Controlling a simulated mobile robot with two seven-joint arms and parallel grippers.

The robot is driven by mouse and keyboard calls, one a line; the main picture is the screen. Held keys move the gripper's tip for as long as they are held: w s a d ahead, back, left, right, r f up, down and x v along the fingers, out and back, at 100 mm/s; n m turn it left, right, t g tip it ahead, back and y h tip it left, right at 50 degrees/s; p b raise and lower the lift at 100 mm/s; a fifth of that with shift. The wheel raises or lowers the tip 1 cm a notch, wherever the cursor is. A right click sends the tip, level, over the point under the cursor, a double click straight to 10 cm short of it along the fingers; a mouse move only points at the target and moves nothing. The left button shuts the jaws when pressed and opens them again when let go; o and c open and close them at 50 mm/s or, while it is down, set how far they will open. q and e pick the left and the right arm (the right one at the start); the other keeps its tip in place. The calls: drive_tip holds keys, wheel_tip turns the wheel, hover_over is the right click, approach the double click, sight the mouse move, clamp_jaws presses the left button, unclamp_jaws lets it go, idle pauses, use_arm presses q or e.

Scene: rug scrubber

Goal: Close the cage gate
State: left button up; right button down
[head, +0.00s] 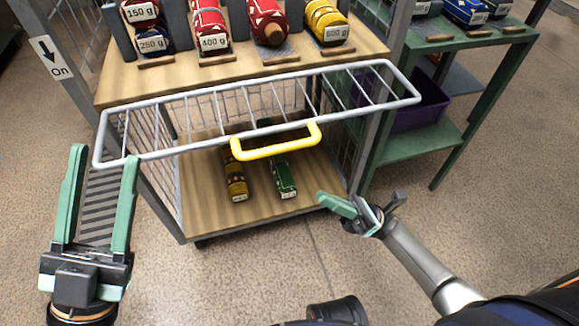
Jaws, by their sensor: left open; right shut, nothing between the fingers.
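The cage gate (182,149) is a pale wire frame with a yellow handle (275,150) on its near bar. It juts out from the cage front at about mid height, above the lower deck, so the space beneath it shows open. My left gripper (104,156) is open at the gate's left end. The gate's corner shows between its green fingertips, and the right fingertip overlaps the near bar; I cannot tell whether they touch. My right gripper (322,197) is shut and empty, apart from the gate, to the lower right of the handle.
The wooden lower deck (205,208) holds a yellow item (235,178) and a green item (283,176). The upper shelf (125,84) carries labelled rolls. A green rack (420,143) with a purple bin (425,105) stands at right. The floor in front is clear.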

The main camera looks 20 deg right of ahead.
approach(271, 154)
drive_tip(key=a, duration=0.4)
drive_tip(key=shift+w+r+p, duration=0.2)
drive_tip(key=shift+w+r, duration=0.15)
drive_tip(key=shift+r, duration=0.5)
drive_tip(key=shift+w+r+p, duration=0.15)
drive_tip(key=shift+w+r, duration=0.2)
drive_tip(key=shift+r, duration=0.5)
